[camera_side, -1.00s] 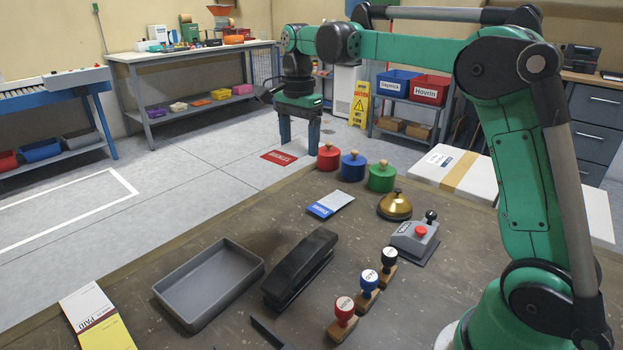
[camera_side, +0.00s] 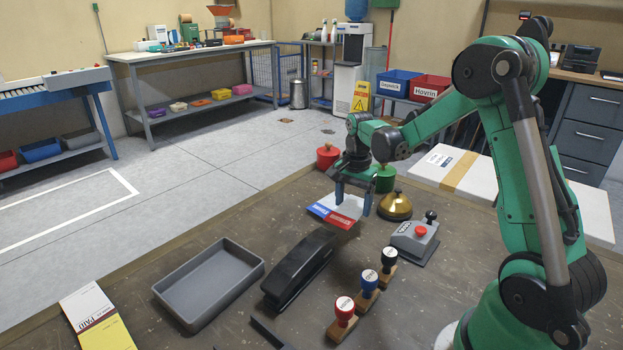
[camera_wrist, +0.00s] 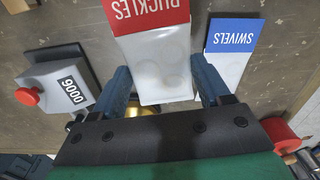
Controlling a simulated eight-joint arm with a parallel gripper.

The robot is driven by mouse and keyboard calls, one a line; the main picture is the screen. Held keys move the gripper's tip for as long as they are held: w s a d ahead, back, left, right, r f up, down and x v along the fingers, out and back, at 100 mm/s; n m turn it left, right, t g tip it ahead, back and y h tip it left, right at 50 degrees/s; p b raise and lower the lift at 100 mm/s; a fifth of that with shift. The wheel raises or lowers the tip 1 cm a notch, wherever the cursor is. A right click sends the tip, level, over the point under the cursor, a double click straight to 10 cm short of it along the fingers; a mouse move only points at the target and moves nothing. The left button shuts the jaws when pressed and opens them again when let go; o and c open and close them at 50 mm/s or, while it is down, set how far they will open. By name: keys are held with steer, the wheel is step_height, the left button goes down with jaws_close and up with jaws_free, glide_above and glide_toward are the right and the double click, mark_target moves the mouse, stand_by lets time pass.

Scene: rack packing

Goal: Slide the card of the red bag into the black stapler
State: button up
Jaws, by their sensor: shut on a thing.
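The red bag, a clear pouch with a red BUCKLES card, is between the fingers of my gripper (camera_wrist: 163,82) in the wrist view; its card (camera_wrist: 148,14) points away from the gripper and its pouch (camera_wrist: 160,68) lies between the blue fingers. In the side view my gripper (camera_side: 353,203) is shut on it, with the red card (camera_side: 341,219) low at the back of the table, overlapping the blue-card bag (camera_side: 316,211) in the picture. The black stapler (camera_side: 300,268) sits in front and to the left, apart from my gripper. Its slot cannot be made out.
The blue SWIVELS bag (camera_wrist: 235,36) is beside the held bag. A brass bell (camera_side: 395,207), a grey counter with a red button (camera_side: 415,238) and several stamps (camera_side: 367,285) stand to the right. A grey tray (camera_side: 178,303) is left of the stapler. Round tubs stand behind.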

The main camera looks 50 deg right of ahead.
mark_target(340, 220)
steer(key=shift+a+f, duration=0.15)
steer(key=shift+f, duration=1.5)
steer(key=shift+a+f, duration=0.15)
steer(key=shift+a, duration=0.1)
steer(key=shift+s+a, duration=0.2)
steer(key=shift+a, duration=1.9)
steer(key=o, duration=1.3)
steer(key=shift+c, duration=0.2)
